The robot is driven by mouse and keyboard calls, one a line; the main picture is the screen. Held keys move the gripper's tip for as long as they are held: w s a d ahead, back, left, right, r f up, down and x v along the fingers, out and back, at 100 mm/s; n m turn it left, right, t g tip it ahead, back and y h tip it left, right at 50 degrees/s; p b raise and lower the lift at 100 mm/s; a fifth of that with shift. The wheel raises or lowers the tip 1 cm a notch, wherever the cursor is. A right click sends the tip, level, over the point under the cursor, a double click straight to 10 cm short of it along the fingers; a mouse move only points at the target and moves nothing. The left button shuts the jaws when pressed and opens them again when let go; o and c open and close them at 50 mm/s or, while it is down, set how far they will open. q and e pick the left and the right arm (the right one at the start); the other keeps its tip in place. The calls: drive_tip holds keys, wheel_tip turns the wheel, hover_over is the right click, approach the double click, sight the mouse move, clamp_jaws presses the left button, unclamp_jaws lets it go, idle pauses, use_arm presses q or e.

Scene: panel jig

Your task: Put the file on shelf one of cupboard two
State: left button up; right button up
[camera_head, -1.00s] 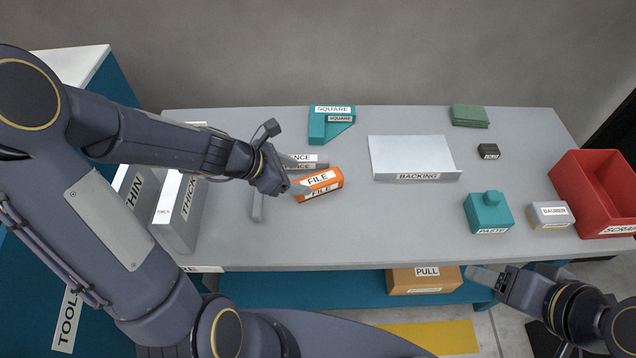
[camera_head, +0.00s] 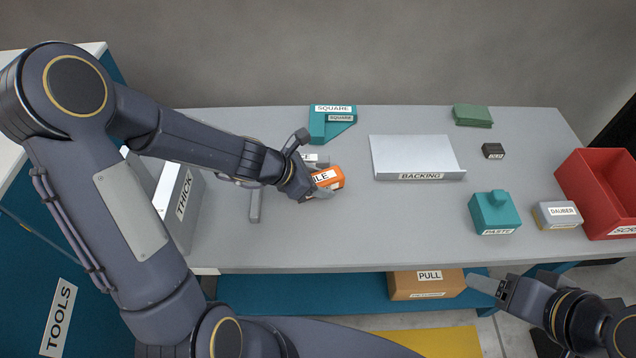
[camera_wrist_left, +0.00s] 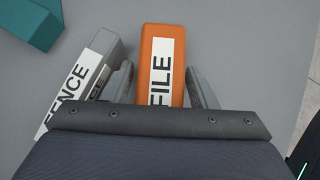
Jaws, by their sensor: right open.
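The orange file (camera_head: 334,177), a block labelled FILE, lies on the grey workbench (camera_head: 320,235). My left gripper (camera_head: 318,176) reaches over it from the left and hides part of it. In the left wrist view the file (camera_wrist_left: 163,50) lies lengthwise between my two left fingers (camera_wrist_left: 163,85), with a thin gap at its left side. The left gripper looks open around it. My right gripper (camera_head: 490,290) is open and empty, past the bench's front edge at the lower right. I cannot make out a marked cupboard two or its shelf one.
A grey FENCE block (camera_wrist_left: 85,80) lies close left of the file. The SQUARE (camera_head: 330,125), BACKING sheet (camera_head: 415,155), PASTE pot (camera_head: 493,214), DAUBER (camera_head: 556,214) and red scrap bin (camera_head: 600,190) stand on the bench. THICK panel (camera_head: 181,208) stands at left. The bench's front middle is clear.

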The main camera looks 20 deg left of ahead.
sight(318, 178)
use_arm(q)
drive_tip(key=c, duration=1)
drive_tip(key=shift+o, duration=0.2)
wheel_tip(318, 178, up, 18)
drive_tip(key=p, duration=1.1)
drive_tip(key=a+f+n+t+y, duration=0.1)
drive_tip(key=a+f+n+y, duration=0.1)
drive_tip(key=f+n, duration=0.1)
drive_tip(key=a+f+n+t+y, duration=0.1)
drive_tip(key=a+f+n+y, duration=0.1)
drive_tip(key=f, duration=0.3)
drive_tip(key=a+f+n+t+y, duration=0.1)
drive_tip(key=a+f+n+y, duration=0.2)
drive_tip(key=f+n, duration=0.1)
drive_tip(key=shift+s+a+f+n, duration=0.15)
drive_tip(key=shift+s+f+n, duration=0.2)
drive_tip(key=shift+n, duration=0.25)
drive_tip(key=shift+s+f, duration=0.1)
drive_tip(key=shift+s, duration=0.05)
